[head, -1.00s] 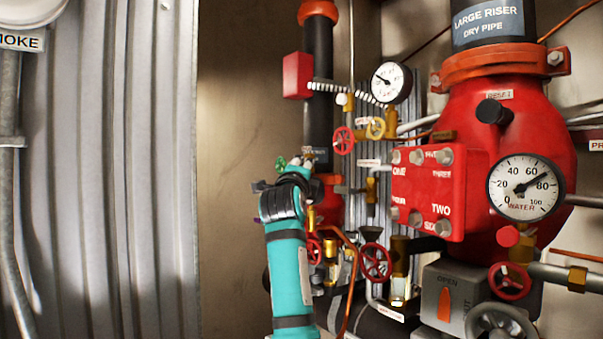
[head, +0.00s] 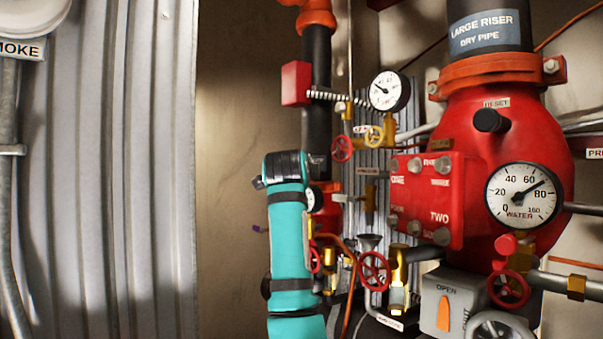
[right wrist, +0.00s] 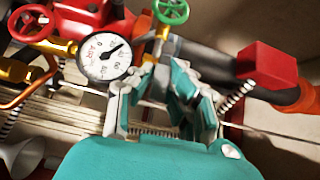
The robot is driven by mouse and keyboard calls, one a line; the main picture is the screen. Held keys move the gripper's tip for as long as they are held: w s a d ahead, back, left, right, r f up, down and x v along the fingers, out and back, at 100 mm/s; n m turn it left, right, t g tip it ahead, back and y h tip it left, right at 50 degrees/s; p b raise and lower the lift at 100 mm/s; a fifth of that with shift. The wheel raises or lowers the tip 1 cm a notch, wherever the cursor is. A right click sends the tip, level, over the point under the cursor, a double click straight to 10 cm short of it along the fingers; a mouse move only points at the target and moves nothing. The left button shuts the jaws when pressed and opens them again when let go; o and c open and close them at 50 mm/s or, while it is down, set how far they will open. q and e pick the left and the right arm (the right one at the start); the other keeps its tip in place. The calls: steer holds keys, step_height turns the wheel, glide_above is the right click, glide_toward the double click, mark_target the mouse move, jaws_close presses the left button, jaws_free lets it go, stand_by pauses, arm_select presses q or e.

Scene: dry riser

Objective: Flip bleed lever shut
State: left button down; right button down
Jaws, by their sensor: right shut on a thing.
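My right gripper (right wrist: 163,92) shows in the right wrist view, its teal-padded fingers drawn in around a small greyish part between a white gauge (right wrist: 105,57) and a dark pipe (right wrist: 200,60). The fingers mostly hide that part, so I cannot tell clearly whether it is the bleed lever. In the head view my right arm's teal wrist rises in front of the narrow black riser pipe (head: 317,130) and hides the fingertips. I cannot pick out the bleed lever elsewhere. My left gripper is not in view.
A green handwheel (right wrist: 172,10) and a red box (right wrist: 265,65) are close to the right gripper. In the head view, red handwheels (head: 374,271), copper tubing and the large red valve body (head: 535,130) crowd the right. Corrugated metal (head: 110,170) stands left; the brown wall between is bare.

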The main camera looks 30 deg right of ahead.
steer(key=c, duration=1.3)
jaws_free()
steer(key=shift+a, duration=0.1)
steer(key=v, duration=1.1)
steer(key=shift+s+a+f, duration=0.1)
steer(key=shift+s+a, duration=0.2)
